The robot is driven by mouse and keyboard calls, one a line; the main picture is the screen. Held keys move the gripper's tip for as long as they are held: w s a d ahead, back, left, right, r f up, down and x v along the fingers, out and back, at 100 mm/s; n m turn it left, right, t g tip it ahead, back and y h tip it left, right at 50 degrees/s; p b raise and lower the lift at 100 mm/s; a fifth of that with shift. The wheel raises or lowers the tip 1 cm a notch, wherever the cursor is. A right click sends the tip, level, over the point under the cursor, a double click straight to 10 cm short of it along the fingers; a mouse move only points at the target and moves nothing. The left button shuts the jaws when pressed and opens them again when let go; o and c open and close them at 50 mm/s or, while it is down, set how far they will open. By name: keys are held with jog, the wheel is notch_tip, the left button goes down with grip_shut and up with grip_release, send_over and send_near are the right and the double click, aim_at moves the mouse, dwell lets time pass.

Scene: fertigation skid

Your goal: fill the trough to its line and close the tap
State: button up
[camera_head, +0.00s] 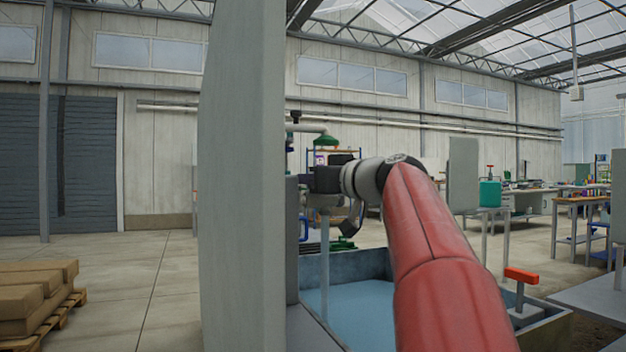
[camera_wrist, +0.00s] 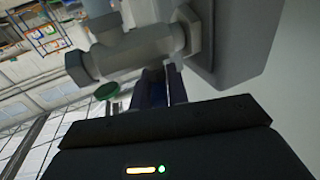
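The trough (camera_head: 375,265) is a grey-walled basin in the head view, with pale blue water (camera_head: 360,310) inside. No fill line can be made out; my arm hides part of the basin. A pale vertical column (camera_head: 325,265), apparently a water stream, runs down into it from beside my gripper (camera_head: 318,185). The tap's grey body with hex nuts (camera_wrist: 135,50) shows close up in the wrist view. My gripper's dark fingers (camera_wrist: 164,88) reach up to just below the tap body, with a narrow light strip between them. Whether they hold the tap's handle cannot be told.
A tall grey panel (camera_head: 242,180) stands close at the left and blocks much of the head view. A red T-handle (camera_head: 521,276) stands at the trough's right. Boxes on a pallet (camera_head: 35,295) lie at far left. Workbenches (camera_head: 535,200) stand behind right.

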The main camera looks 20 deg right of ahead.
grip_shut()
jog(key=shift+a+f+m+h+b, duration=0.15)
jog(key=shift+m+h+b, duration=0.4)
jog(key=shift+h, duration=0.35)
jog(key=m+h+p, duration=0.1)
jog(key=m+h, duration=0.1)
jog(key=h, duration=0.1)
jog(key=shift+r+t, duration=0.2)
jog(key=shift+t, duration=0.2)
jog(key=shift+f+m+h+p, duration=0.1)
jog(key=shift+m+h+p, duration=0.3)
jog(key=shift+h, duration=0.3)
jog(key=shift+d, duration=0.2)
jog(key=o, duration=0.5)
grip_release()
jog(key=shift+o, duration=0.2)
